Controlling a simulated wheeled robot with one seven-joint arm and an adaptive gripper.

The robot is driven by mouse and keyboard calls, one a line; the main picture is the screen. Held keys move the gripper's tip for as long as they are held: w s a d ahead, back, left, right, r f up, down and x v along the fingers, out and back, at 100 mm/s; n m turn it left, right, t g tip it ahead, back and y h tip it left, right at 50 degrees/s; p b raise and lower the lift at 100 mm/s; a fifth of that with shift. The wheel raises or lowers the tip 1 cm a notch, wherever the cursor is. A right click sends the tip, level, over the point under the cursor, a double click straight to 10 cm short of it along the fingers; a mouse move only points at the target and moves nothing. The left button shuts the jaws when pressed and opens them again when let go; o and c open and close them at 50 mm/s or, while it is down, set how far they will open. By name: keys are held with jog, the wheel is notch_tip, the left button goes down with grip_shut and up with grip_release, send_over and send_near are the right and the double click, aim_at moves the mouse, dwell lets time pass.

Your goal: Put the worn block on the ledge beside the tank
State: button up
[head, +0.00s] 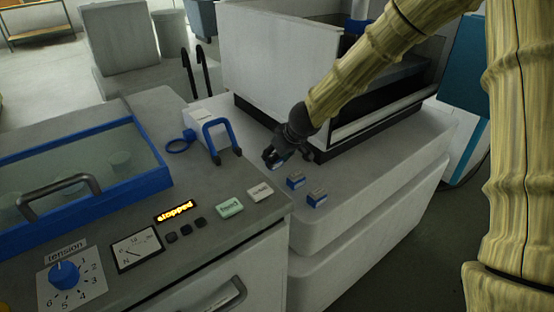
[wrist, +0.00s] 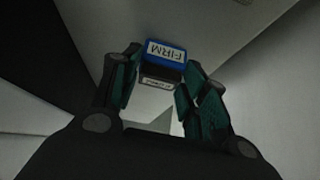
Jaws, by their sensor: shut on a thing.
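My gripper (head: 283,158) is shut on a small block (wrist: 165,52). In the head view the held block (head: 278,164) is mostly hidden by the fingers. The gripper is low over the left part of the pale ledge (head: 385,160), in front of the tank (head: 275,50). I cannot tell whether the block touches the ledge. Two blue blocks with pale tops, one nearer the gripper (head: 295,181) and one farther (head: 317,199), stand on the ledge.
The console (head: 240,240) at left carries a blue-framed glass lid (head: 80,175), a tension dial (head: 66,274), a "stopped" display (head: 175,211) and two push buttons. A blue handle (head: 222,135) stands behind them. The ledge right of the two blocks is clear.

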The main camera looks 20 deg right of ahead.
jog(key=shift+f, duration=0.1)
jog(key=o, duration=1)
jog(key=shift+r, duration=0.35)
jog(key=p+v, duration=0.4)
jog(key=v, duration=0.7)
jog(key=shift+s+d+r, duration=0.1)
jog(key=shift+s+r, duration=0.15)
